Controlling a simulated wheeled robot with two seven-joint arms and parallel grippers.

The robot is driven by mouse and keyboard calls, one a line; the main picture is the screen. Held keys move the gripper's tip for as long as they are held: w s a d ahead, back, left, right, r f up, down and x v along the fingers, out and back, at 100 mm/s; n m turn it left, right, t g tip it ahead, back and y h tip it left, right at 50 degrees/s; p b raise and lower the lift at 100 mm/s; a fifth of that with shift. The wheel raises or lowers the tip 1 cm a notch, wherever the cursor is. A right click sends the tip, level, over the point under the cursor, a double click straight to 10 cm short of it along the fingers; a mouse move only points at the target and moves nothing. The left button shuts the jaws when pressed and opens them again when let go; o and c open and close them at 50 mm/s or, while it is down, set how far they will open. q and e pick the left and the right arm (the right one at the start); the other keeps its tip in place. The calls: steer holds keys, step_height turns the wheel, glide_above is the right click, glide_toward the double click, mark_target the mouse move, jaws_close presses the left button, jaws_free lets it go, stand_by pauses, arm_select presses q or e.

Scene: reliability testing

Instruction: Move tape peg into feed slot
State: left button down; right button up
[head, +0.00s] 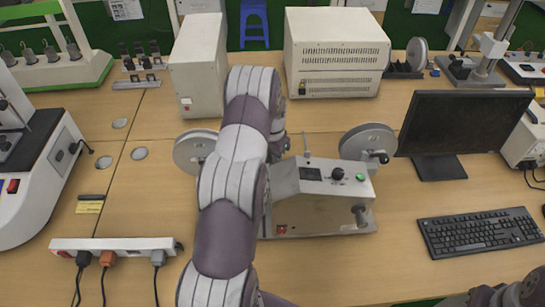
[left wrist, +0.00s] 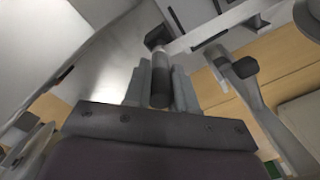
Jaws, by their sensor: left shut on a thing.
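The tape machine (head: 315,212) stands mid-table, a sloped grey box with a small display, a black knob and a green button. A round reel shows on its left (head: 194,150) and another on its right (head: 367,143). My left arm reaches over the machine's left part and hides some of it. My left gripper (left wrist: 160,88) is shut on the tape peg (left wrist: 159,77), a short dark grey cylinder between its fingers. In the head view the gripper is mostly behind my arm. I cannot make out the feed slot. My right gripper is not clearly seen.
A monitor (head: 456,125) and a keyboard (head: 480,232) stand on the right. Two beige boxes (head: 335,55) (head: 198,65) stand at the back. A power strip (head: 115,245) with plugs lies at front left. Bare table lies left of the machine.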

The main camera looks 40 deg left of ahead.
arm_select(q)
steer(key=shift+f, duration=0.25)
steer(key=shift+f+b, duration=0.5)
steer(key=shift+f, duration=0.25)
steer(key=shift+f, duration=0.35)
steer(key=shift+c, duration=1.4)
jaws_free()
steer(key=shift+r, duration=0.1)
